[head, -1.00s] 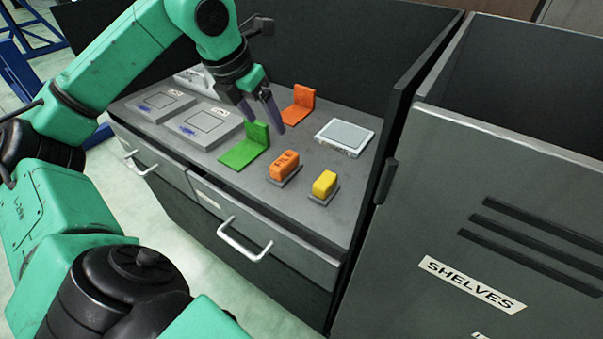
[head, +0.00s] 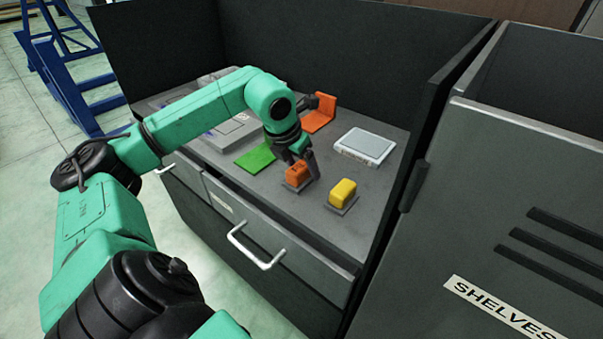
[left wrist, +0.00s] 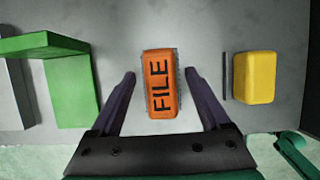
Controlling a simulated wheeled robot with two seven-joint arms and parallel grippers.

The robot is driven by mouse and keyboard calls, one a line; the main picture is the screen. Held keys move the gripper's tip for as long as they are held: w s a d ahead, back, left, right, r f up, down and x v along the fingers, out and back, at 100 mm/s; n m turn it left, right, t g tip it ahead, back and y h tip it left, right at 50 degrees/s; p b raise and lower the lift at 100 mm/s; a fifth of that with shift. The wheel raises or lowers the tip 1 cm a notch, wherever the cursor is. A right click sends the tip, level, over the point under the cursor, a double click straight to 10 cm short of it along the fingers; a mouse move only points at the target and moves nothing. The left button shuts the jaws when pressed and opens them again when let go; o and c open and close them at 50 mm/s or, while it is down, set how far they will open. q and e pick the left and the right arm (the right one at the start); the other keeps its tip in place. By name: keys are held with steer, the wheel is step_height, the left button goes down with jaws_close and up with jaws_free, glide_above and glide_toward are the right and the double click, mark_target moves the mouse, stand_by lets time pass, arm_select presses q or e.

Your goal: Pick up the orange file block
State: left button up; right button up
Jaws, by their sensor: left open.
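The orange file block (head: 298,172) stands on a small grey base on the counter, and in the left wrist view its top face (left wrist: 160,84) reads "FILE". My left gripper (head: 309,168) is right at the block in the head view and partly covers it. In the left wrist view the open fingers of my left gripper (left wrist: 160,78) point toward the block, one on each side, with gaps between them and it. Whether the fingers are down at block height is hard to tell. My right gripper is not in view.
A yellow block (head: 343,193) stands right of the file block. A green bookend (head: 256,158) lies to its left, and an orange bookend (head: 319,113) stands behind. A grey-white device (head: 366,145) lies at the back right. Dark walls (head: 330,45) enclose the counter.

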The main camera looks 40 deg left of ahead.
mark_target(301, 165)
arm_select(q)
steer(key=shift+r, duration=0.1)
jaws_close()
step_height(301, 165, up, 20)
steer(key=p, duration=0.7)
steer(key=shift+p, duration=0.3)
